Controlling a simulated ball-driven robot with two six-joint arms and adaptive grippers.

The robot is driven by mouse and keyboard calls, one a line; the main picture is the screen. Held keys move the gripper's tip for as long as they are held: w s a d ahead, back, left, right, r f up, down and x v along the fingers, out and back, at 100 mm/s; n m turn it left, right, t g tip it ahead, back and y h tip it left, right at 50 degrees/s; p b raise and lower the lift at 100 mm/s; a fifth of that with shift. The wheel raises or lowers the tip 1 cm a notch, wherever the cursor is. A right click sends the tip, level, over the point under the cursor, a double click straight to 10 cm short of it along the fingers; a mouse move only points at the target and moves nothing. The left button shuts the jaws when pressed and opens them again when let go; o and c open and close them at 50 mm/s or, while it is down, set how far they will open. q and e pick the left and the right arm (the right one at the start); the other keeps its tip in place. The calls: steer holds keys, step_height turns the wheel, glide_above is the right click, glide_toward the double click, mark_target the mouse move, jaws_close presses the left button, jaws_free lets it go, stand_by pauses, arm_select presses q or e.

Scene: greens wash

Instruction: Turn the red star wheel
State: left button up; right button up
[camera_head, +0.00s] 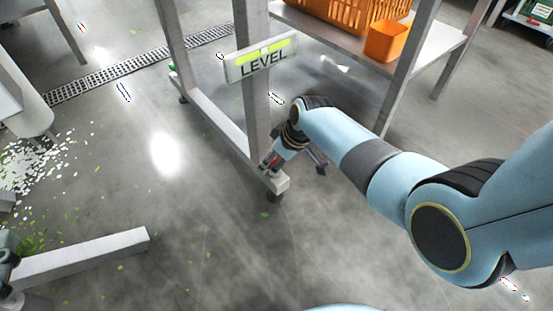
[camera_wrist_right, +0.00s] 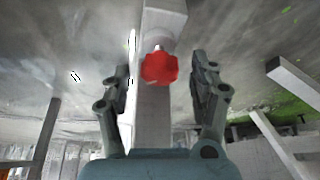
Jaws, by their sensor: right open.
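The red star wheel (camera_wrist_right: 159,68) shows in the right wrist view, on the pale square leg of the metal table frame. In the head view a small bit of red (camera_head: 275,160) shows beside my right gripper (camera_head: 291,164), low by the foot of the frame. In the right wrist view my right gripper (camera_wrist_right: 161,66) is open, with one finger on each side of the wheel. Gaps show between the wheel and both fingers, and I see no contact.
A sign reading LEVEL (camera_head: 263,62) is on the frame's upright above my right gripper. Orange crates (camera_head: 385,41) sit on the shelf at the back. A loose-looking white beam (camera_head: 85,257) lies low at the left. Open floor with green scraps spreads in front.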

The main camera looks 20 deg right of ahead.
steer(key=c, duration=1.2)
steer(key=shift+o, duration=0.2)
steer(key=shift+a+r+m+h+p, duration=0.15)
steer(key=shift+m+h+p, duration=0.25)
steer(key=shift+m+p, duration=0.7)
steer(key=shift+m+t, duration=0.3)
steer(key=shift+m, duration=0.1)
steer(key=shift+m+h+p, duration=0.45)
steer(key=shift+m+h, duration=0.15)
steer(key=shift+m, duration=0.5)
arm_select(q)
steer(key=s+a+f+n+g+y, duration=0.1)
steer(key=s+f+g, duration=0.6)
steer(key=f, duration=0.3)
steer(key=shift+s+a, duration=0.15)
steer(key=shift+a, duration=0.05)
arm_select(e)
steer(key=shift+a+m+h, duration=0.1)
steer(key=shift+m+h, duration=0.4)
steer(key=shift+m, duration=0.7)
